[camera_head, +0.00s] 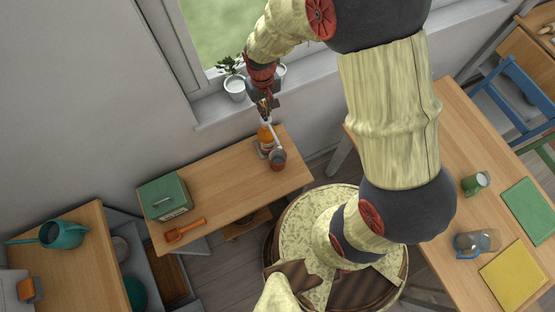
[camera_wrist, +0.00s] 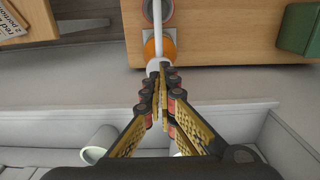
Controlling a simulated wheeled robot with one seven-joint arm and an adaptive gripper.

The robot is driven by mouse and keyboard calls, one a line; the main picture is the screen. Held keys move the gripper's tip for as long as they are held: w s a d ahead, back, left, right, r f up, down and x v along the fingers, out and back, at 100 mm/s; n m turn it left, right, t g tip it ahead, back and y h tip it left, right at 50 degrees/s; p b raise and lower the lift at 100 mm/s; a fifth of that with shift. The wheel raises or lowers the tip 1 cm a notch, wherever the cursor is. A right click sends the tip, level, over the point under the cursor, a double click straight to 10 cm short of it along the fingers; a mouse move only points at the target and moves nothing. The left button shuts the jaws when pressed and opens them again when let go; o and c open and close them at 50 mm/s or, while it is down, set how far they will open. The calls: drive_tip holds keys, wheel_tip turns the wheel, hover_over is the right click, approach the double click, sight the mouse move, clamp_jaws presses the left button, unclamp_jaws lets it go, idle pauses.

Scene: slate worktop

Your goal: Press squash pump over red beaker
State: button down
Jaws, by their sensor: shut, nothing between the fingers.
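The squash pump bottle (camera_head: 265,140), orange with a white pump, stands upright at the right back part of the small wooden table. Its white spout points over the red beaker (camera_head: 277,163), which stands just in front of it. In the wrist view the orange bottle (camera_wrist: 168,47) is partly hidden under the white pump head, and the beaker (camera_wrist: 167,11) is cut off by the top edge. My gripper (camera_head: 264,104) is shut and empty, pointing down just above the pump head. In the wrist view the fingertips (camera_wrist: 162,72) overlap the pump top; I cannot tell if they touch.
A green tin box (camera_head: 164,196) and an orange scoop (camera_head: 185,230) lie on the table's left part. A potted plant (camera_head: 234,84) stands on the windowsill behind my gripper. The table's middle (camera_head: 225,185) is clear.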

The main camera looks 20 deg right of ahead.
drive_tip(key=shift+f, duration=0.1)
idle(0.3)
drive_tip(key=shift+f+b, duration=1.35)
drive_tip(key=shift+f, duration=0.6)
drive_tip(key=shift+r+p, duration=1.35)
drive_tip(key=shift+r, duration=0.7)
drive_tip(key=shift+f, duration=0.15)
drive_tip(key=shift+f+b, duration=1.35)
drive_tip(key=shift+f, duration=0.55)
drive_tip(key=shift+r, duration=0.1)
drive_tip(key=shift+r+p, duration=1.4)
drive_tip(key=shift+r, duration=0.55)
drive_tip(key=shift+f, duration=0.1)
